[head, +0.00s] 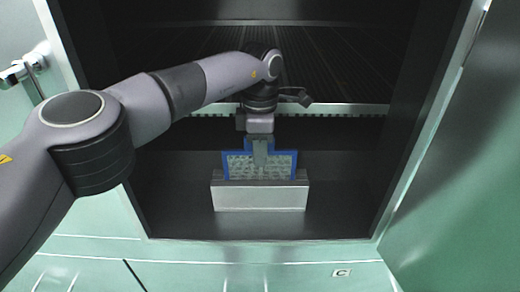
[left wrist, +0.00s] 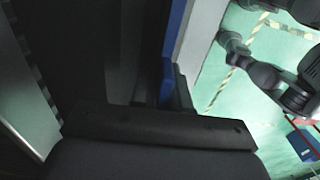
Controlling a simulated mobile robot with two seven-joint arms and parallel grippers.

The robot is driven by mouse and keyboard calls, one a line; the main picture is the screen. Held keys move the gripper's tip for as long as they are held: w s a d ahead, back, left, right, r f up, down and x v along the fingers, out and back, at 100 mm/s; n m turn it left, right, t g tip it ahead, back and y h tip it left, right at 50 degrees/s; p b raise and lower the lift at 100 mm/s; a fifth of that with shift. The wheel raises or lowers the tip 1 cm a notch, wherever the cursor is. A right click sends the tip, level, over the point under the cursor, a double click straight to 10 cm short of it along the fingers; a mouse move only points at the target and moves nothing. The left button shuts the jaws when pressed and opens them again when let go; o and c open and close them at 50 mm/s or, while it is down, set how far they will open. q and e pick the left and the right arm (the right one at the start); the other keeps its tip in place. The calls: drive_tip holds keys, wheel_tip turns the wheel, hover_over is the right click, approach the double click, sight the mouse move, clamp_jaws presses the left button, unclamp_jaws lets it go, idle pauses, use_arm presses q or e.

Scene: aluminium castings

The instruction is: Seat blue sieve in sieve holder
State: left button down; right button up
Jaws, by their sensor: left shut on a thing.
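The blue sieve (head: 240,167) has a blue frame with a pale mesh and stands upright. My left gripper (head: 260,158) is shut on the upper middle of its frame, from above. In the left wrist view the sieve's blue edge (left wrist: 173,45) runs up from my left gripper (left wrist: 172,88). The sieve holder (head: 261,197) is a silver metal block directly below. The sieve's lower edge is at or behind the holder's top; I cannot tell how deep it sits in it. My right gripper is not in view.
The holder stands on the dark floor of an open cabinet with a dark wall (head: 75,30) on the left. A toothed bar (head: 340,110) crosses behind my gripper. Free floor (head: 345,210) lies on both sides of the holder. A green door (head: 455,170) is on the right.

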use_arm(q)
drive_tip(key=shift+f, duration=0.55)
drive_tip(key=c, duration=1.1)
unclamp_jaws()
drive_tip(key=shift+r, duration=0.15)
drive_tip(key=shift+r, duration=0.35)
wheel_tip(320, 180, up, 7)
wheel_tip(320, 180, up, 4)
drive_tip(key=shift+r+p, duration=0.1)
drive_tip(key=shift+p, duration=1.1)
drive_tip(key=shift+r+p, duration=0.35)
drive_tip(key=shift+r, duration=0.2)
